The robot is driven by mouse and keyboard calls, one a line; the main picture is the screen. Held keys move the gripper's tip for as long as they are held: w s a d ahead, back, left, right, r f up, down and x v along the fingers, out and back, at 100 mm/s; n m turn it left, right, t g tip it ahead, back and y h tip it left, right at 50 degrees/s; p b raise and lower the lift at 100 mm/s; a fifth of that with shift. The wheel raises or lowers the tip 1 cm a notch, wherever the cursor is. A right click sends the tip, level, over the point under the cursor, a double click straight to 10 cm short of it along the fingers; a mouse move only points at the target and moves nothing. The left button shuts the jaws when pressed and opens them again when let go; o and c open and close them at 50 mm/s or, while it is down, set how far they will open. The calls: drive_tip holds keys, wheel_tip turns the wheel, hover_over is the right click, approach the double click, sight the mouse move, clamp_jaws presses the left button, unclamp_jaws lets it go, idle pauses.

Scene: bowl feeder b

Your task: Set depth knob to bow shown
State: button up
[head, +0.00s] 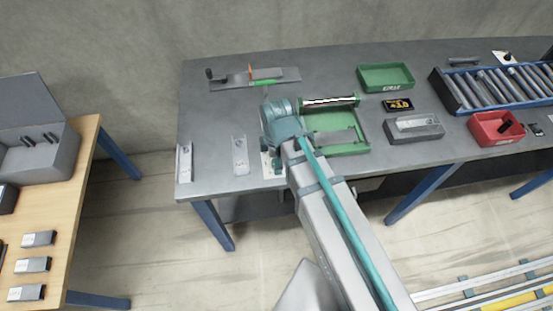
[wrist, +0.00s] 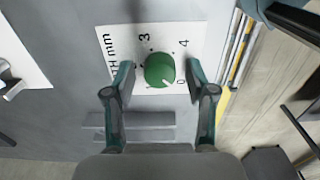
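The green round depth knob (wrist: 159,70) sits on a white scale plate (wrist: 113,44) in the wrist view. The numbers 3, 4 and 0 and the letters "mm" show on the plate. A pale mark on the knob points to the lower right, near the 0. My gripper (wrist: 161,69) is open, with one finger on each side of the knob; I cannot tell whether they touch it. In the head view my arm covers most of the plate (head: 266,171). A small black display (head: 398,104) has yellow characters too small to read surely.
Behind my arm, a long tool with an orange piece (head: 263,71) lies on the grey table (head: 215,115). A red bin (head: 484,133) and roller conveyor (head: 460,103) stand farther right.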

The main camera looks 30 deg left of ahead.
clamp_jaws()
drive_tip(key=shift+m, duration=0.3)
